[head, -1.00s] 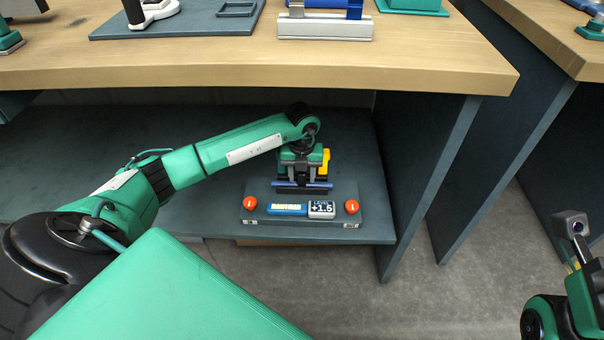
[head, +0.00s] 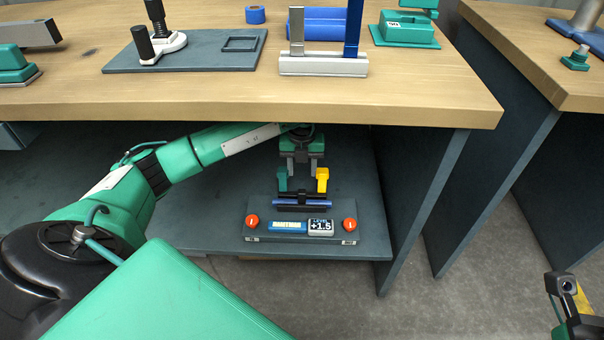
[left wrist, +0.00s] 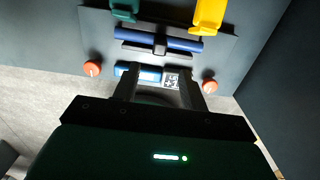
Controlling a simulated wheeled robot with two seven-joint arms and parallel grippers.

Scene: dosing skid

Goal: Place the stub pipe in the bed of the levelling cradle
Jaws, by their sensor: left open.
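The levelling cradle (head: 264,210) stands on the lower shelf. It has a grey base, two orange knobs, a level readout of +1.5, and a green and a yellow post at the back. The blue stub pipe (head: 288,202) lies crosswise in the dark bed in front of the posts. My right gripper's fingers are not visible.
The wooden worktop (head: 230,98) overhangs the shelf and hides part of my left wrist. A side panel (head: 420,190) closes the shelf on the right. The shelf (head: 215,215) is clear left of the cradle.

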